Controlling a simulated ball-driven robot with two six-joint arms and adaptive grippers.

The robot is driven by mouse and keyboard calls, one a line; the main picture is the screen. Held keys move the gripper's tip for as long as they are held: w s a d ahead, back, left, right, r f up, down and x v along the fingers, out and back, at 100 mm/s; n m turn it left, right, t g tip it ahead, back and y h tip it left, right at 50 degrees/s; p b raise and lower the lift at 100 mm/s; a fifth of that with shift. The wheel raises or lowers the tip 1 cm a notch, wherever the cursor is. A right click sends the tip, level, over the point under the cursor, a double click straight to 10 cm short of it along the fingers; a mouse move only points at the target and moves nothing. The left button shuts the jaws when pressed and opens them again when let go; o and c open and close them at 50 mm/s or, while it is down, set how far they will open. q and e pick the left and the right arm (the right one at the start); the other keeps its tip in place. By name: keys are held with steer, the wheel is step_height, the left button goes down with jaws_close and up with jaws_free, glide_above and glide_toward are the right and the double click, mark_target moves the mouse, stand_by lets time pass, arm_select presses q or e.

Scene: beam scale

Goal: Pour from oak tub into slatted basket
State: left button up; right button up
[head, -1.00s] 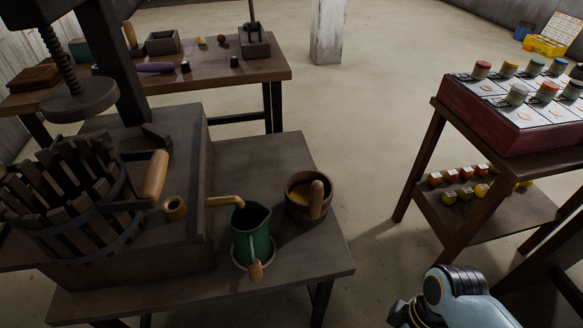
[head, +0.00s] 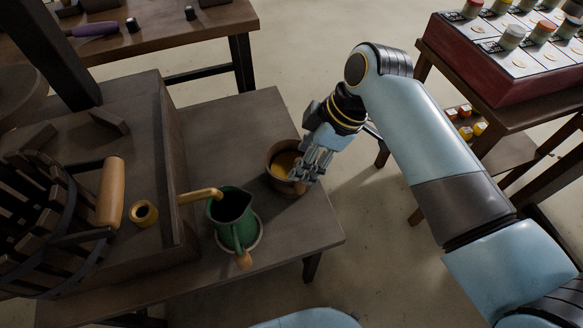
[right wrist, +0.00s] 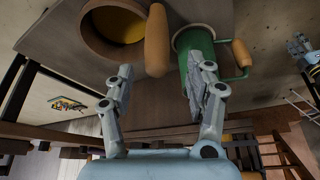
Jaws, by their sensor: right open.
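The oak tub (head: 280,161), a round wooden vessel with orange-yellow contents, stands on the table. My right gripper (head: 312,168) is at its right side in the head view and covers part of it. In the right wrist view the fingers (right wrist: 158,88) are open and apart, with the tub's wooden handle (right wrist: 156,40) just beyond them, not gripped. The tub (right wrist: 98,42) shows left of the handle there. The slatted basket (head: 40,225) of dark staves sits on the press at the left of the head view, partly cut off.
A green jug (head: 235,220) with a wooden handle stands beside the tub, under a wooden spout (head: 200,195). A wooden ring (head: 143,213) lies on the press bed. The table (head: 300,235) is bare at its front right.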

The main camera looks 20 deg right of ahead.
steer(key=x, duration=0.5)
steer(key=shift+d+b, duration=0.25)
steer(key=shift+b, duration=0.15)
jaws_close()
